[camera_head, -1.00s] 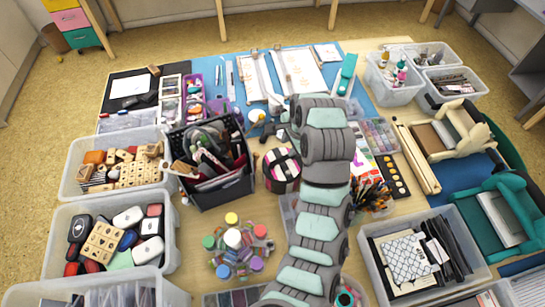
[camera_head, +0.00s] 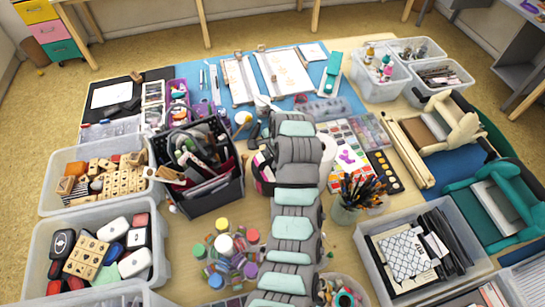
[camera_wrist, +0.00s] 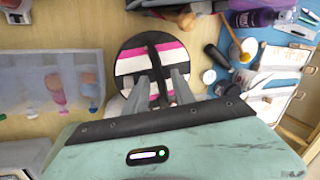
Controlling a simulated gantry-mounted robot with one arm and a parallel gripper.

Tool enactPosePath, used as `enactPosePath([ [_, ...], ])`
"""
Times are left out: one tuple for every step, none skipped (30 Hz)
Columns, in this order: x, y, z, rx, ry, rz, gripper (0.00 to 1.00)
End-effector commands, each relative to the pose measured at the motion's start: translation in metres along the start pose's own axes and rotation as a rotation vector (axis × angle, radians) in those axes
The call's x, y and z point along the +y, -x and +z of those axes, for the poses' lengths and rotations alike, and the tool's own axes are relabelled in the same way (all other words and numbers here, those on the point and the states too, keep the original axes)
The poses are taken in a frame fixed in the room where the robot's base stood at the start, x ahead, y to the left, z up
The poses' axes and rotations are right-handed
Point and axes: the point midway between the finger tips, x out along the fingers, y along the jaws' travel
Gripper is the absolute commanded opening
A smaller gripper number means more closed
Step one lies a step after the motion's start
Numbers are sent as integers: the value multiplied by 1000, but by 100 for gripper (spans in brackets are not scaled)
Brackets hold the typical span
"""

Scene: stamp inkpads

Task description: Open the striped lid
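The striped lid (camera_wrist: 138,52) is round, with pink, white and black bands and a dark strip across its middle. It tops a round box on the table. In the head view only the left edge of the striped box (camera_head: 260,175) shows; my arm covers the rest. My gripper (camera_wrist: 162,76) shows in the wrist view with its two grey fingers apart, over the near part of the lid on either side of the dark strip. The fingers hold nothing I can see, and I cannot tell whether they touch the lid. In the head view the fingers are hidden.
A dark basket of tools (camera_head: 215,195) stands close to the left of the striped box. Colourful jars (camera_head: 225,245) stand in front, and a pencil cup (camera_head: 347,205) to the right. Paint sets (camera_head: 345,155) lie behind it. Clear bins line the left side.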

Motion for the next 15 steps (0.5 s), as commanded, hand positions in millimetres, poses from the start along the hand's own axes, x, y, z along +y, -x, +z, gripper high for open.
enactPosePath([
  [0,0,0,0,0,0,31],
  [0,0,0,0,0,0,31],
  [0,0,0,0,0,0,31],
  [0,0,0,0,0,0,30],
  [0,0,0,0,0,0,27],
  [0,0,0,0,0,0,24],
  [0,0,0,0,0,0,22],
  [0,0,0,0,0,0,19],
  [0,0,0,0,0,0,16],
  [0,0,0,0,0,0,14],
  [0,0,0,0,0,0,11],
  [0,0,0,0,0,0,8],
  [0,0,0,0,0,0,5],
  [0,0,0,0,0,1,3],
  [0,0,0,-1,0,1,0],
])
